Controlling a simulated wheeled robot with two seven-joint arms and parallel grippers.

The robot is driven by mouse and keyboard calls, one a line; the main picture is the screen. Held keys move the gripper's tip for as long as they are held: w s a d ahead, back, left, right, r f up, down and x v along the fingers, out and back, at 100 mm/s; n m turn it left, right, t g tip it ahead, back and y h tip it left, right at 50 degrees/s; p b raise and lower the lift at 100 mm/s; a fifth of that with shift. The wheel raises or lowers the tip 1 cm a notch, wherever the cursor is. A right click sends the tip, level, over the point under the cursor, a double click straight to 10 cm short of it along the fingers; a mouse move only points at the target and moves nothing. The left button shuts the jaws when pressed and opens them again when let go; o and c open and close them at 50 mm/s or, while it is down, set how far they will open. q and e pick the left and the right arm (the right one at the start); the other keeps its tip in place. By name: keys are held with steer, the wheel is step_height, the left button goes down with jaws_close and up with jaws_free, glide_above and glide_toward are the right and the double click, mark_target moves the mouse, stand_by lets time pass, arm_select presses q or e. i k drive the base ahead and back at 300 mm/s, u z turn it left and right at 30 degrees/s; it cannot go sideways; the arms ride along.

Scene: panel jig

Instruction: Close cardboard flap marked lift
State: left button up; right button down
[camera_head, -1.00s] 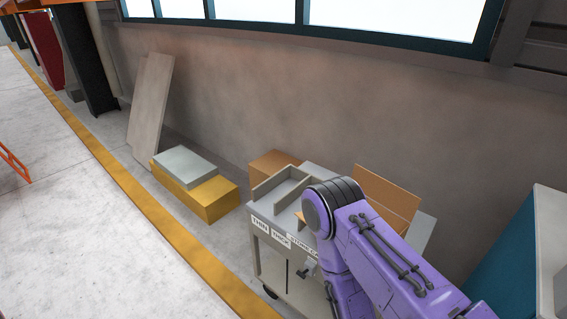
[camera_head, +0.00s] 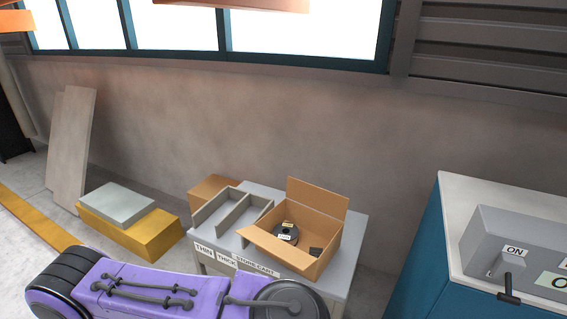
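An open cardboard box (camera_head: 318,227) stands on the right part of a grey cart top. A black spool (camera_head: 286,234) with small labels and a small dark block (camera_head: 315,251) lie inside. I cannot read a "lift" mark on any flap. My purple arm crosses the bottom of the view in front of the cart. Neither gripper shows.
The cart (camera_head: 347,238) has a grey divided tray (camera_head: 232,209) left of the box and labels along its front edge. A teal cabinet (camera_head: 418,262) with a switch box (camera_head: 530,240) stands at the right. Yellow and grey blocks (camera_head: 142,232) lie on the floor at left.

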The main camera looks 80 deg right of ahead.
mark_target(335, 206)
steer(key=z, duration=0.05)
steer(key=k, duration=0.95)
steer(key=z, duration=0.2)
